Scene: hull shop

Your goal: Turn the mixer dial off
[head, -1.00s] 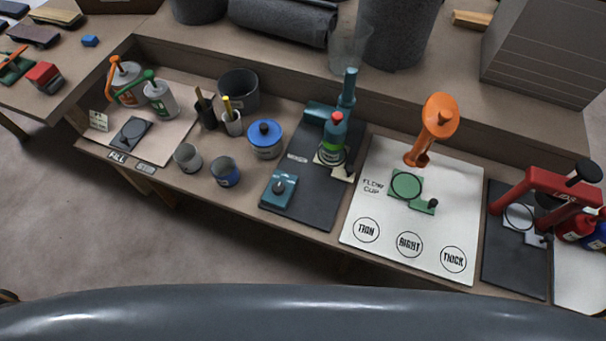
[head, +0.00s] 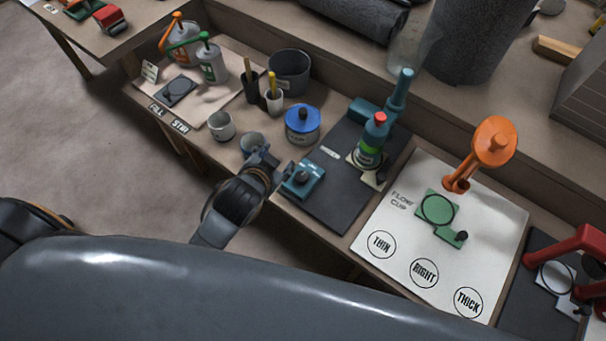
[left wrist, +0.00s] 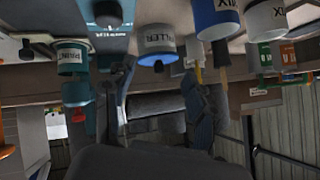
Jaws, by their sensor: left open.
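In the left wrist view, which is upside down, the dark knob (left wrist: 106,14) shows at the top. My left gripper (head: 273,162) is open and empty, just left of the teal box, with a small gap to the knob. Its fingers (left wrist: 158,82) also show in the left wrist view. My right gripper is out of view.
A blue cup (head: 252,140) stands close behind my left gripper, partly hidden by it. A blue-lidded tin (head: 302,126) and a grey cup (head: 221,126) are near. A white flow cup board (head: 400,276) with an orange stand (head: 489,145) lies to the right.

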